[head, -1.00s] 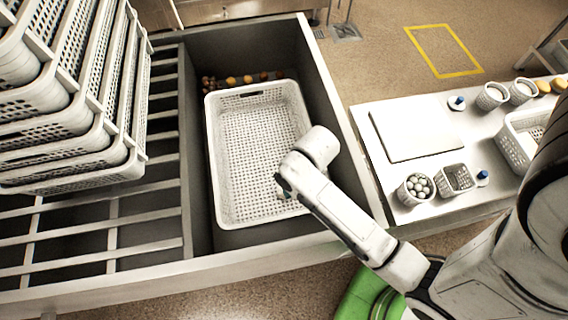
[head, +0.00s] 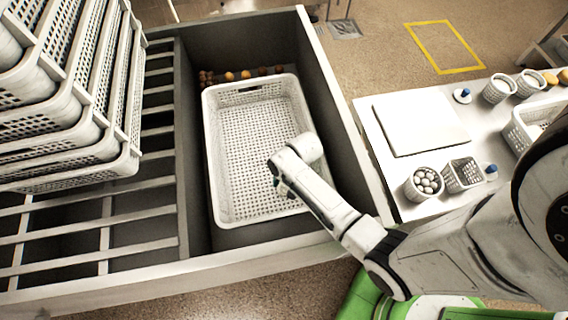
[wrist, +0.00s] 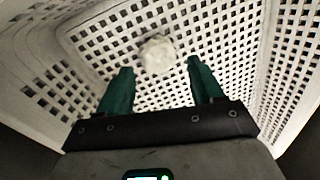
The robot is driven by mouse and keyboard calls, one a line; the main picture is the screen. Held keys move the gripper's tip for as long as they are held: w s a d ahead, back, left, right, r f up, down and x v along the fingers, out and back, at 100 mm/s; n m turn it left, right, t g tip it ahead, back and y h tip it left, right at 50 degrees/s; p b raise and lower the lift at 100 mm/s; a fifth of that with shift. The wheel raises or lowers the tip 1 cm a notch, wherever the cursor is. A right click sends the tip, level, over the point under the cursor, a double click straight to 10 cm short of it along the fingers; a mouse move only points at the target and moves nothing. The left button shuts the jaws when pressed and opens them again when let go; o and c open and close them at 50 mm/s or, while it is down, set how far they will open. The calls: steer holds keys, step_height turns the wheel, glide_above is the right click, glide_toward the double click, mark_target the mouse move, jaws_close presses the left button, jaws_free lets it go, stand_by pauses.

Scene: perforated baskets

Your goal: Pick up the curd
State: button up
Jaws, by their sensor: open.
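The curd appears to be the small round whitish lump (wrist: 157,55) on the perforated floor of the white basket. It lies just beyond and between the fingertips in the wrist view, apart from them. My gripper (wrist: 154,72) has two green fingers spread apart with nothing between them. In the head view my gripper (head: 282,188) is low inside the large white basket (head: 225,210), near its right side. The curd is hidden in the head view, behind my arm or against the white basket.
The basket stands in a grey-walled sink (head: 335,115). Tall stacked white baskets (head: 75,110) stand at left above slatted bars. Orange and brown round things (head: 230,76) lie behind the basket. A side table (head: 400,195) at right holds a cutting board (head: 420,122) and small perforated cups.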

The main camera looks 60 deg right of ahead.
steer(key=shift+w+a+f, duration=0.1)
steer(key=shift+w+f, duration=0.05)
steer(key=shift+f, duration=1.1)
steer(key=shift+w+f, duration=0.15)
steer(key=shift+f, duration=1.1)
steer(key=shift+c, duration=0.3)
steer(key=c, duration=0.8)
steer(key=shift+o, duration=0.2)
steer(key=shift+r, duration=0.15)
steer(key=shift+r+p, duration=0.35)
steer(key=shift+r, duration=4.5)
